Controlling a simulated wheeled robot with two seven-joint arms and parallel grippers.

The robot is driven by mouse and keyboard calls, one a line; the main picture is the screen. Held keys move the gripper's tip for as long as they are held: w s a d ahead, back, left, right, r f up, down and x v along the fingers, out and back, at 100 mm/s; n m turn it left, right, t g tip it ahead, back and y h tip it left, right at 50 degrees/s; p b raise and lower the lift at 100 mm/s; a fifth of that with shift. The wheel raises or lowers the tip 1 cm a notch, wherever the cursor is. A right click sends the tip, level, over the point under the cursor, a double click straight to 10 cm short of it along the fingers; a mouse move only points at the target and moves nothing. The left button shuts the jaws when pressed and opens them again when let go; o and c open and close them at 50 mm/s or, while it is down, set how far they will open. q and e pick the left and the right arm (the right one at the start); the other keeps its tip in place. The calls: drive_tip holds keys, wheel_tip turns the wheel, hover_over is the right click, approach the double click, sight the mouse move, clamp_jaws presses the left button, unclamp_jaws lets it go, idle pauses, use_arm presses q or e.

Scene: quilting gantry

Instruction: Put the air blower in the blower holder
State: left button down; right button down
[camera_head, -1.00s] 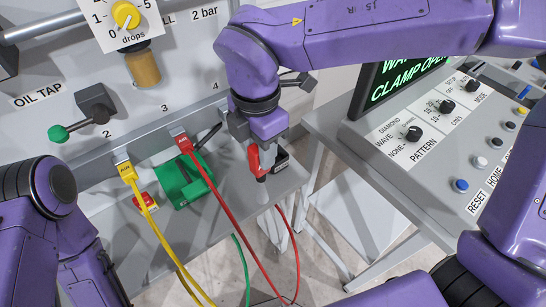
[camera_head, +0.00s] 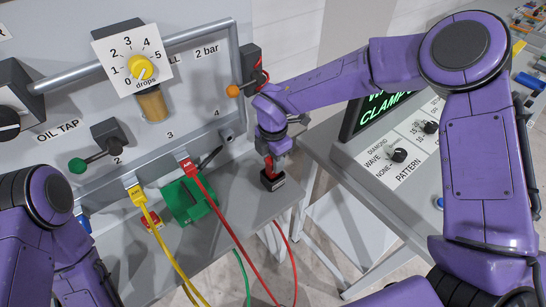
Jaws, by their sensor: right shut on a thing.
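The red air blower (camera_head: 269,167) is in my right gripper (camera_head: 272,153), which points down at the right end of the grey shelf. The gripper is shut on the blower. A small black box-like part, which looks like the blower holder (camera_head: 272,181), is on the shelf right at the blower's lower end. I cannot tell whether the blower is inside it or just above it. My left arm is at the lower left, and its gripper is out of view.
A green block (camera_head: 187,201) stands on the grey shelf (camera_head: 240,205) to the left. A yellow hose (camera_head: 158,232) and a red hose (camera_head: 222,218) hang in front. The control console (camera_head: 400,190) is at the right.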

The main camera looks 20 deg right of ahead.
drive_tip(key=shift+f, duration=0.35)
drive_tip(key=shift+f+b, duration=0.3)
drive_tip(key=c, duration=0.7)
unclamp_jaws()
use_arm(q)
drive_tip(key=shift+r, duration=0.1)
use_arm(e)
drive_tip(key=shift+r, duration=0.1)
drive_tip(key=shift+r+p, duration=0.3)
drive_tip(key=shift+p, duration=0.05)
wheel_tip(320, 180, up, 11)
drive_tip(key=b, duration=0.3)
drive_tip(key=shift+f, duration=0.2)
use_arm(q)
drive_tip(key=shift+f, duration=1.3)
use_arm(e)
drive_tip(key=shift+r, duration=0.5)
